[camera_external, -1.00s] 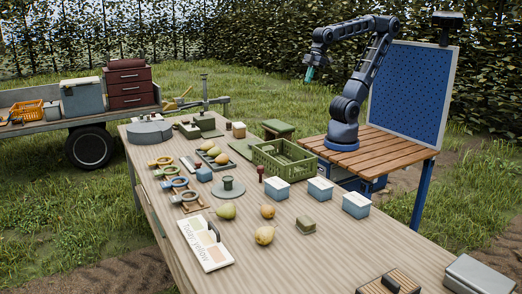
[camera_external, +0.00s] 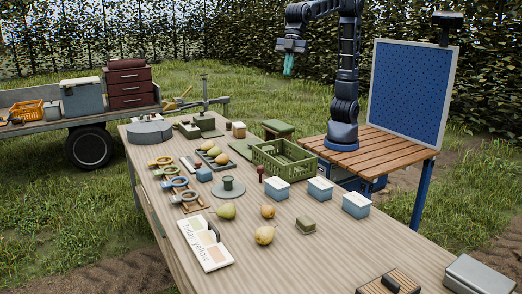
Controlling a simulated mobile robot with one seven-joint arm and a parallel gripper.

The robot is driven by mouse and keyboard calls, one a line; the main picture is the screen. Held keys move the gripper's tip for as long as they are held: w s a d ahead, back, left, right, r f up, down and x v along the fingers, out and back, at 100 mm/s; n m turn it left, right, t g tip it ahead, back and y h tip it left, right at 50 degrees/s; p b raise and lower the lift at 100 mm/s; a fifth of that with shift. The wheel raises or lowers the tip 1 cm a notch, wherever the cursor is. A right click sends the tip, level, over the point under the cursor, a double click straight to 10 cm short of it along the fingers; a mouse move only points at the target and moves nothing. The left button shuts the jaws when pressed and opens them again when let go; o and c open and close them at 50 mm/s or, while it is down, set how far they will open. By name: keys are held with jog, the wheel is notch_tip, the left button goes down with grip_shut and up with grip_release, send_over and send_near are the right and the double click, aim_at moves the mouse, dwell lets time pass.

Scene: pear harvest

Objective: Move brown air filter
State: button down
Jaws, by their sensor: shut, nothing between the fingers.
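A black-framed piece with ribbed brown panels (camera_external: 402,278) lies at the near right edge of the table, cut off by the picture's bottom. It looks like the brown air filter, but I cannot be sure. A small brown-and-olive block (camera_external: 306,224) also lies on the table, right of the pears. My gripper (camera_external: 288,73) has teal fingertips pointing down. It is shut and empty, raised high over the grass beyond the table, far from both of these things.
A green crate (camera_external: 262,165) stands at the table's far right edge, with several blue-white boxes (camera_external: 320,189) nearby. Loose pears (camera_external: 264,236), ring tools (camera_external: 185,198) and a label board (camera_external: 207,243) lie nearer. A grey case (camera_external: 480,274) sits at the near right corner.

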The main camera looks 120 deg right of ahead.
jog(key=w+a+f+n+g, duration=0.15)
jog(key=w+a+f, duration=0.3)
jog(key=a, duration=0.65)
jog(key=w+a+f+n+y, duration=0.1)
jog(key=w+a+f+n, duration=0.3)
jog(key=a, duration=0.7)
jog(key=w+a+f, duration=0.3)
jog(key=w+a, duration=0.2)
jog(key=a, duration=0.7)
jog(key=n+g+y, duration=0.1)
jog(key=n+g, duration=0.1)
jog(key=n, duration=0.3)
send_over(403, 284)
jog(key=w+a, duration=0.3)
jog(key=w, duration=0.1)
notch_tip(403, 284, down, 27)
jog(key=shift+x, duration=4.8)
jog(key=shift+w, duration=0.15)
jog(key=shift+d, duration=0.4)
jog(key=shift+d, duration=1.5)
jog(key=shift+d, duration=0.1)
